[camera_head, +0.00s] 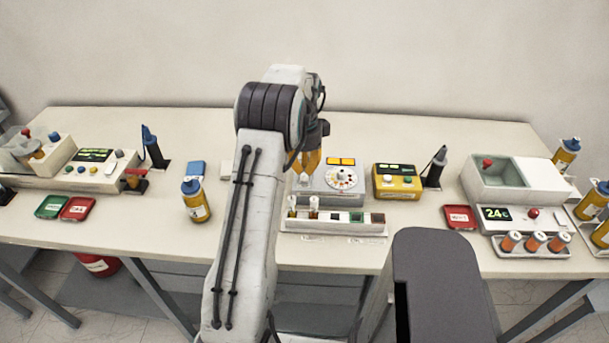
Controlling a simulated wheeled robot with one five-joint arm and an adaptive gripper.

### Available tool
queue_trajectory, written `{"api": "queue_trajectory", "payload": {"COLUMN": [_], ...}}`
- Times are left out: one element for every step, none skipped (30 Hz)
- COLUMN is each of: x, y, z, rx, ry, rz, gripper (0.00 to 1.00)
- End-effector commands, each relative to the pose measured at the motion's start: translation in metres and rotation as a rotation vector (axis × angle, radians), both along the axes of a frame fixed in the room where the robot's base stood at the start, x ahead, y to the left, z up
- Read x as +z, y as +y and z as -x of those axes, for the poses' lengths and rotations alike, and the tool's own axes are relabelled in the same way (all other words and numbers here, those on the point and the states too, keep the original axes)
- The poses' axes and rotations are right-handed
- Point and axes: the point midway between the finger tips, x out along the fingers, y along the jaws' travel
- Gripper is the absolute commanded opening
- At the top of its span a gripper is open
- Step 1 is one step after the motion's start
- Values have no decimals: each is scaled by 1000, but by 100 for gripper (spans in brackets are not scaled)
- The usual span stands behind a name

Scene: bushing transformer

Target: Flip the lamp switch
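No part in view can be made out for certain as the lamp switch. A grey device (327,192) with a white round dial (341,178) and two orange panels stands mid-table, partly hidden by my arm. My gripper (305,176) has orange fingers and points down over the left part of this device. Its fingertips are small and partly overlapped, so its opening and any contact are unclear. A yellow box (397,188) with a dark display and small buttons stands just right of the grey device.
A white rack (334,229) with vials lies in front of the grey device. A yellow bottle (196,203) stands left of my arm. A control console (92,171) is far left. A grey-green basin unit (513,180) and a 24-degree heater (520,219) are right.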

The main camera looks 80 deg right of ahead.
Motion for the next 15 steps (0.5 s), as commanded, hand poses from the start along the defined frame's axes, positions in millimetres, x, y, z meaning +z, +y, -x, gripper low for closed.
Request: {"api": "queue_trajectory", "payload": {"x": [-2, -2, -2, -3, -3, -4, -4, -5, -5, -6, -6, -6, -7, -7, -8], "y": [0, 0, 0, 0, 0, 0, 0, 0, 0, 0, 0, 0, 0, 0, 0], "z": [0, 0, 0, 0, 0, 0, 0, 0, 0, 0, 0, 0, 0, 0, 0], "rx": [0, 0, 0, 0, 0, 0, 0, 0, 0, 0, 0, 0, 0, 0, 0], "ry": [0, 0, 0, 0, 0, 0, 0, 0, 0, 0, 0, 0, 0, 0, 0], "rz": [-1, -1, -1, -1, -1, -1, -1, -1, -1, -1, -1, -1, -1, -1, -1], "gripper": [0, 0, 0, 0, 0, 0, 0, 0, 0, 0, 0, 0, 0, 0, 0]}}
